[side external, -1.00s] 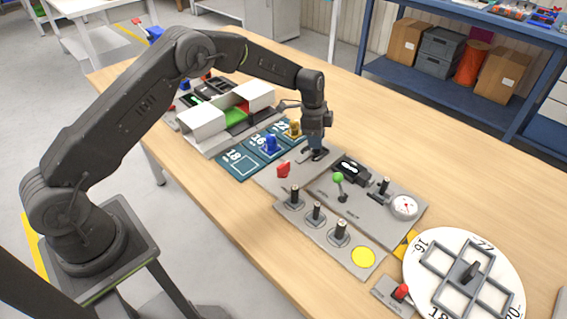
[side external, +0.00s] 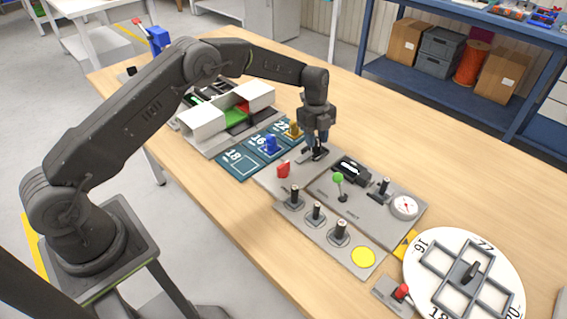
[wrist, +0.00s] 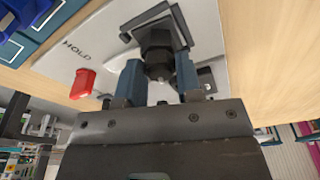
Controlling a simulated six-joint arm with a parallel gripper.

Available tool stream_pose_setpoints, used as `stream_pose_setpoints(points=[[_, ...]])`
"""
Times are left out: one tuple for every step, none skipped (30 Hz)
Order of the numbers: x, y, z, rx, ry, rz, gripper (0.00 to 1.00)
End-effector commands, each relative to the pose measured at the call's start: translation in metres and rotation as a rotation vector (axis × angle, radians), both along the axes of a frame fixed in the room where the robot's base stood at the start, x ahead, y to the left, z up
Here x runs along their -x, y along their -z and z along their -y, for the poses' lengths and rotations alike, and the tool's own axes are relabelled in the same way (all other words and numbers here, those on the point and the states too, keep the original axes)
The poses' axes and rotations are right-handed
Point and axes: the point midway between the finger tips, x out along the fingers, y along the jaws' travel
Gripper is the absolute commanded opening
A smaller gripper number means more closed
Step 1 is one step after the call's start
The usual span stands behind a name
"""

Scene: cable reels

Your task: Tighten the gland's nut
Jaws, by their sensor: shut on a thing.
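My gripper (side external: 316,152) is over the grey plate with the red lever, at its far right part. In the wrist view its two blue-grey fingers (wrist: 158,84) are shut on a dark nut (wrist: 158,62), one finger on each side. The nut sits against a dark square block (wrist: 152,20) on the light plate marked HOLD (wrist: 90,50). In the side view the fingers and wrist mostly hide the nut and block.
A red lever (side external: 284,169) stands left of my gripper. A grey panel (side external: 335,207) with a green-knobbed lever, black display and gauge (side external: 404,206) lies to the right. Blue (side external: 270,146) and yellow (side external: 293,130) pieces stand on the numbered mat. The table beyond is clear.

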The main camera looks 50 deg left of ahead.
Motion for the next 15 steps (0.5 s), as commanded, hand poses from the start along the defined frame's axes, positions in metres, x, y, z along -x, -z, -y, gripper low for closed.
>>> stream_pose_setpoints(points=[[-0.0002, 0.0005, 0.0001, 0.0, 0.07, -0.001, 0.15], [-0.0004, 0.0002, 0.0002, -0.001, 0.116, 0.001, 0.15], [-0.0003, 0.0002, 0.0001, -0.001, 0.177, 0.0, 0.15], [-0.0002, 0.0004, 0.0001, -0.001, 0.224, -0.001, 0.15], [-0.0004, 0.0004, 0.0002, -0.001, 0.268, 0.0, 0.15], [-0.0001, 0.0006, 0.0002, -0.001, 0.33, -0.001, 0.15], [-0.0001, 0.0005, 0.0002, 0.0, 0.375, -0.001, 0.15], [-0.0004, 0.0002, 0.0003, -0.001, 0.423, 0.001, 0.15], [-0.0001, 0.0002, 0.0001, -0.002, 0.484, -0.001, 0.15], [-0.0001, 0.0002, 0.0001, -0.001, 0.528, 0.0, 0.15], [-0.0003, 0.0002, 0.0, -0.001, 0.569, 0.001, 0.15], [-0.0001, 0.0003, 0.0001, 0.0, 0.617, 0.0, 0.15], [0.0001, 0.0004, 0.0, -0.001, 0.65, -0.002, 0.15], [0.0002, 0.0004, -0.0001, -0.001, 0.675, -0.002, 0.15], [0.0, 0.0003, -0.0002, -0.002, 0.702, -0.001, 0.15]])
